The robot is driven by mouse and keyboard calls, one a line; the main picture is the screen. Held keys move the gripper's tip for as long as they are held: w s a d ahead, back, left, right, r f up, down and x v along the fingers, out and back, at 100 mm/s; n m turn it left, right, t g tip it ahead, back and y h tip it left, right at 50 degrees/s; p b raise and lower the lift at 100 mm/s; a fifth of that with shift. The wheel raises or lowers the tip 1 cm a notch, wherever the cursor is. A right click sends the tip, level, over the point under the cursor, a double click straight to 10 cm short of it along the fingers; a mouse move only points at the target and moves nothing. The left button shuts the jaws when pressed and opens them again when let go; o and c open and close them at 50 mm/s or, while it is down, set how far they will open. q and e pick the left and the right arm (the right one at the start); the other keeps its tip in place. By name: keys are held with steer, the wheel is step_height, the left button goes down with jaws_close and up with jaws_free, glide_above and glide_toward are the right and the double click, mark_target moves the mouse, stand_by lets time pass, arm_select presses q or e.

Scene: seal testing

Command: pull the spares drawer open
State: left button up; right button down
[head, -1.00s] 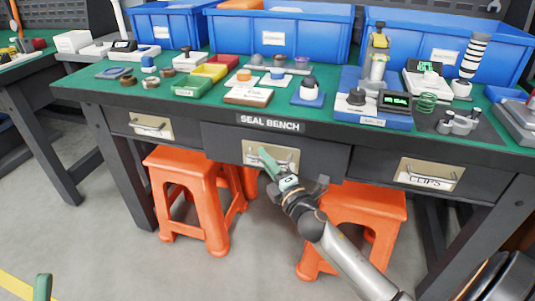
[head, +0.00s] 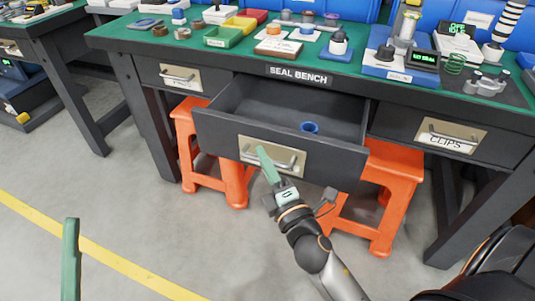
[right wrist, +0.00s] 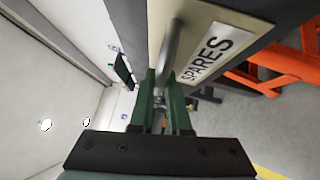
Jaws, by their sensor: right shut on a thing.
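The spares drawer (head: 215,130) is the middle drawer under the bench and stands well open. Its inside shows, with a blue ring-shaped thing (head: 309,127) on its floor. My right gripper (head: 264,160) is at the drawer's front, shut on the bar handle (head: 287,166). In the right wrist view the green fingers (right wrist: 161,95) close around the metal handle (right wrist: 172,48), beside a label reading SPARES (right wrist: 207,58). My left gripper (head: 71,255) shows only as a green finger at the lower left, away from the bench. Whether it is open cannot be seen.
The closed clips drawer (head: 448,137) is at the right and another closed drawer (head: 180,76) at the left. Orange stools (head: 388,195) stand under the bench on both sides of the open drawer. The floor (head: 150,235) in front is clear.

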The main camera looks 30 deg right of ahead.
steer(key=shift+s+a, duration=0.1)
steer(key=shift+a, duration=0.05)
steer(key=c, duration=0.9)
jaws_free()
arm_select(q)
steer(key=shift+s, duration=0.15)
